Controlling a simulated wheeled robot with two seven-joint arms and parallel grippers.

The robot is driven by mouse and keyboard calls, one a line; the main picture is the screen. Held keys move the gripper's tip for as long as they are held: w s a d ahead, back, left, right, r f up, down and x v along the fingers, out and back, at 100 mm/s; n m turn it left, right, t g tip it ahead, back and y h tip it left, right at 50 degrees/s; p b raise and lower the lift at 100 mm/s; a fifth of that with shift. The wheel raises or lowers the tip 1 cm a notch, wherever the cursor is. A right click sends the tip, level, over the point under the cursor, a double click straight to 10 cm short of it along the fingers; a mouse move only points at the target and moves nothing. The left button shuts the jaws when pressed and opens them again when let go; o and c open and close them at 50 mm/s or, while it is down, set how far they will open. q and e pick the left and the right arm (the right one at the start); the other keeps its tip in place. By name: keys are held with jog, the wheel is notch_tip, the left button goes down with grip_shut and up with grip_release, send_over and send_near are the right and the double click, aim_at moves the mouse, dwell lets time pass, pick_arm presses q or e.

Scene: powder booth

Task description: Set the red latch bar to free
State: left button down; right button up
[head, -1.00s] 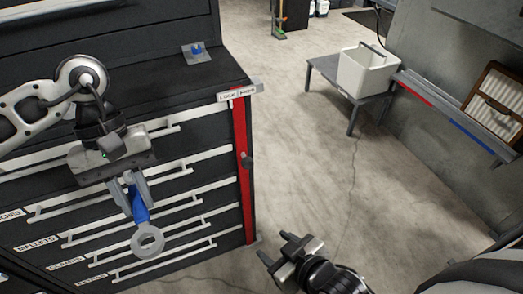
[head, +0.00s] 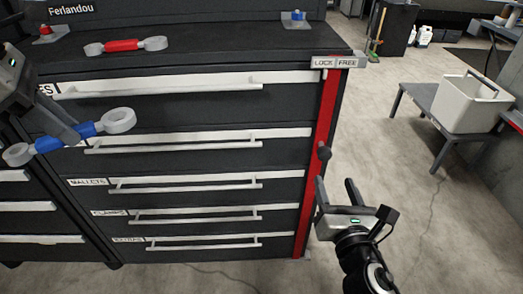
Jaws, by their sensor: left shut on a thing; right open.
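The red latch bar (head: 317,165) runs down the right edge of the drawer cabinet, with a dark knob (head: 323,151) about halfway. Above it is a plate (head: 337,62) marked LOCK on the left and FREE on the right. I cannot tell which word the bar lines up with. My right gripper (head: 336,186) is open and empty, just below and right of the knob; whether it touches the bar is unclear. My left gripper (head: 76,134) is at the left edge, shut on a blue ring-ended tool (head: 68,138) in front of the drawers.
A red ring-ended tool (head: 124,46) lies on the cabinet top, with small holders (head: 295,19) near its back. Drawer handles (head: 160,90) stick out from the front. A low table (head: 413,93) with a white bin (head: 465,103) stands at right. Floor between is clear.

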aim_at(325, 157)
jog(key=w, duration=1)
jog(key=shift+w+a, duration=0.15)
jog(key=shift+w, duration=0.1)
